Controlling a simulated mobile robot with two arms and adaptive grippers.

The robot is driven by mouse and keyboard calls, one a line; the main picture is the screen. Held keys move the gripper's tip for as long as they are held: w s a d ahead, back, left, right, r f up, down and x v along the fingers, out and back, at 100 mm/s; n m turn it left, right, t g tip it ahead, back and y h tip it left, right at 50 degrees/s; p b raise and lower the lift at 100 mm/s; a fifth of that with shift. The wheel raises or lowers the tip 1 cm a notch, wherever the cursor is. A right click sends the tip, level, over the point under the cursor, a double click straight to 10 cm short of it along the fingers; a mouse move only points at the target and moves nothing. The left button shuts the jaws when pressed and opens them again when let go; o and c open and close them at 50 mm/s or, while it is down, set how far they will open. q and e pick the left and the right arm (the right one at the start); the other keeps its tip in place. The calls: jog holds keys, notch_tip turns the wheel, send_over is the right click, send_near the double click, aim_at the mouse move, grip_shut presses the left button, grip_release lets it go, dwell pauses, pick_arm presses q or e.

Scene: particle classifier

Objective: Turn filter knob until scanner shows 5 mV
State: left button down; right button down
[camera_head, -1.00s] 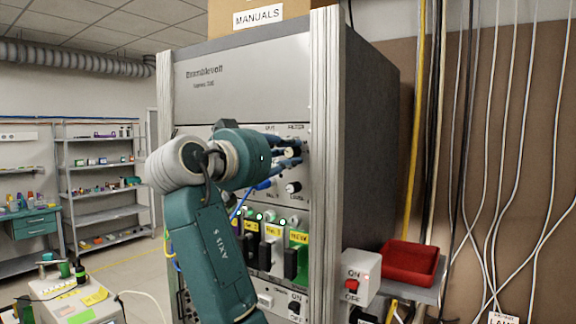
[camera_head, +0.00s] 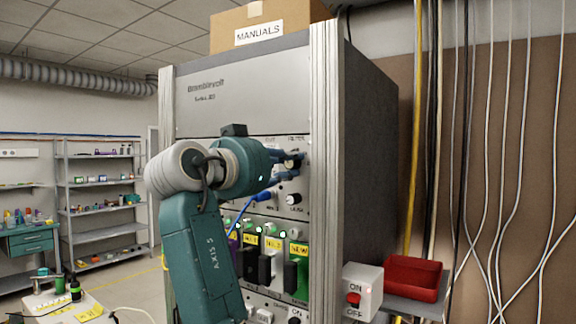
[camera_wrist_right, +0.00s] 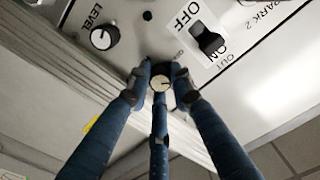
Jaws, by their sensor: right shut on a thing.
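The filter knob (camera_head: 292,162), black with a pale cap, sits on the upper right of the rack's panel under a small FILTER label. In the right wrist view the same knob (camera_wrist_right: 161,83) shows its pale face with a pointer line. My right gripper (camera_head: 285,165) has its blue fingers closed around the knob. In the wrist view the fingers of this gripper (camera_wrist_right: 160,75) meet at the knob's sides. I cannot make out a scanner readout in either view; my arm hides part of the panel. My left gripper is not in view.
A level knob (camera_wrist_right: 104,36) and an OFF/ON switch (camera_wrist_right: 208,40) sit near the fingers. A red-switch box (camera_head: 362,290) and a red tray (camera_head: 413,278) stand right of the rack (camera_head: 325,180).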

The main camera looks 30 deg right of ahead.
jog(key=shift+r, duration=0.15)
jog(key=c, duration=1.5)
grip_release()
jog(key=shift+c, duration=0.2)
jog(key=shift+a, duration=0.15)
jog(key=v, duration=1.2)
